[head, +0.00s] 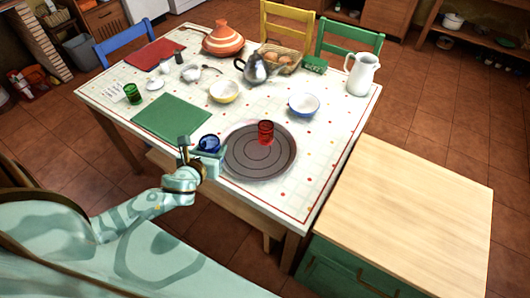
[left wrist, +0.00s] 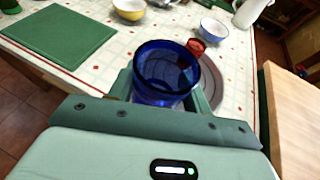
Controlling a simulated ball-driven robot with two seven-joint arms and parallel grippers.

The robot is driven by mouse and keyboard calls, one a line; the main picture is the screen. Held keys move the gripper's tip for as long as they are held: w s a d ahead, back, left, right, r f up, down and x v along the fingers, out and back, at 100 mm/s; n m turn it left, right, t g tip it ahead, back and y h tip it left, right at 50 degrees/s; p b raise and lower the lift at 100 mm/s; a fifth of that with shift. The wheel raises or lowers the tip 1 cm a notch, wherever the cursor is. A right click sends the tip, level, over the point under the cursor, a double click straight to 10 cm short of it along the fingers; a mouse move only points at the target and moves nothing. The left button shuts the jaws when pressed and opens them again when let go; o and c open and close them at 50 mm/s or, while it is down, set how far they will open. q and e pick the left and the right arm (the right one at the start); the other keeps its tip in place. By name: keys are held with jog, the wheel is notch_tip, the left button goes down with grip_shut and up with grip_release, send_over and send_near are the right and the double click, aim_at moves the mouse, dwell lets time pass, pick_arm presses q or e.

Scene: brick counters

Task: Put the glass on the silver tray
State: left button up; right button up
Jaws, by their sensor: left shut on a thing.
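A clear blue glass (head: 209,142) is between the fingers of my left gripper (head: 203,150), just left of the tray in the head view. The left wrist view shows the blue glass (left wrist: 165,70) from above, mouth up, with the gripper shut on it. The round grey silver tray (head: 240,158) lies at the near edge of the table; its part to the right of the glass shows in the left wrist view (left wrist: 211,82). A red glass (head: 266,132) stands on the tray. My right gripper is not in view.
A green placemat (head: 170,118) lies left of the tray. A blue-rimmed bowl (head: 304,104), a yellow bowl (head: 223,92), a teapot (head: 256,68) and a white jug (head: 362,74) stand farther back. A wooden-topped counter (head: 420,205) stands to the right. The tray is bare around the red glass.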

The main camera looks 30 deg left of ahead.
pick_arm(q)
jog(key=w+d+f+b, duration=0.1)
jog(key=w+f, duration=0.1)
jog(key=w, duration=0.1)
jog(key=w+d+f+b, duration=0.1)
jog(key=w+f+b, duration=0.1)
jog(key=w+f, duration=0.1)
jog(key=w+d+f+b, duration=0.1)
jog(key=w+f+b, duration=0.1)
jog(key=w, duration=0.3)
jog(key=shift+w+d+f, duration=0.1)
jog(key=shift+d+f, duration=0.05)
jog(key=shift+f, duration=0.55)
jog(key=shift+w+f+b, duration=0.4)
jog(key=shift+w+b, duration=0.05)
jog(key=shift+w+d+f, duration=0.1)
jog(key=shift+w+f, duration=0.1)
jog(key=shift+f, duration=0.1)
notch_tip(320, 180, down, 4)
jog(key=b, duration=0.3)
jog(key=shift+w+r, duration=0.15)
jog(key=shift+r, duration=0.3)
jog(key=shift+f, duration=0.2)
jog(key=o, duration=1.1)
jog(key=shift+c, duration=0.2)
